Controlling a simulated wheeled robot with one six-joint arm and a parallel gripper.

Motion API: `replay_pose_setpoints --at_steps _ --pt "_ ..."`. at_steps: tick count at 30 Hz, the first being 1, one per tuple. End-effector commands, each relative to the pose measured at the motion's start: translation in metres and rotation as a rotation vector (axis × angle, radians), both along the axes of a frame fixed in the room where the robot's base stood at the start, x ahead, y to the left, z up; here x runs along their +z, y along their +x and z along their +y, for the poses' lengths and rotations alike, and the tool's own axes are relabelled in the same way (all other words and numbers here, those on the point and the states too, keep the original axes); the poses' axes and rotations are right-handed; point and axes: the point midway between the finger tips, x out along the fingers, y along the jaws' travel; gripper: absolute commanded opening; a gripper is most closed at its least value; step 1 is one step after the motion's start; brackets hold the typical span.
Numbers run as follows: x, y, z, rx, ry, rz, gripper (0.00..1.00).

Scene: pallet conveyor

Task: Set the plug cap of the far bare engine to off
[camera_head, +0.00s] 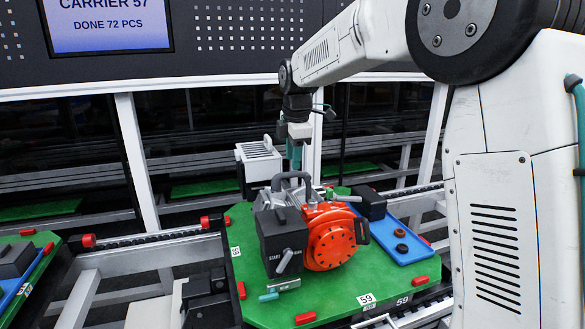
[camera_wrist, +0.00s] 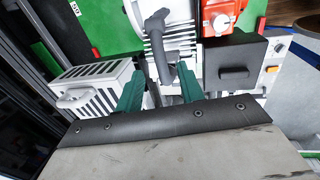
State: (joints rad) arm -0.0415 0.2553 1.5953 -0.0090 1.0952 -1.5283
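An engine with a grey finned body and an orange-red round cover (camera_head: 330,238) stands on a green pallet (camera_head: 262,313). A black curved plug cap (camera_head: 291,183) arches over its top. In the wrist view the plug cap (camera_wrist: 157,25) runs down from the grey finned cylinder (camera_wrist: 178,42) into the space between my fingers. My gripper (camera_wrist: 158,84) is open, with one teal finger on each side of the cap's lower end and visible gaps. In the head view my gripper (camera_head: 295,155) points down just behind the engine, its tips partly hidden. No second engine is clearly seen on this pallet.
A white slotted box (camera_head: 258,160) stands close left of my gripper. A dark box with a start lever (camera_head: 284,262) faces front. Another pallet (camera_head: 38,262) shows at far left.

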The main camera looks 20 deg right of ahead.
Motion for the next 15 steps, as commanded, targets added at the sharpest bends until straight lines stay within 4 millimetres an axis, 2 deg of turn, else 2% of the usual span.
replay_pose_setpoints --at_steps 1,6,15 --pt "-0.009 0.001 0.0 0.0 0.0 0.003 0.38" --pt "-0.031 0.006 0.0 -0.001 0.0 0.002 0.38" --pt "-0.039 0.007 0.0 -0.002 0.0 -0.001 0.38"
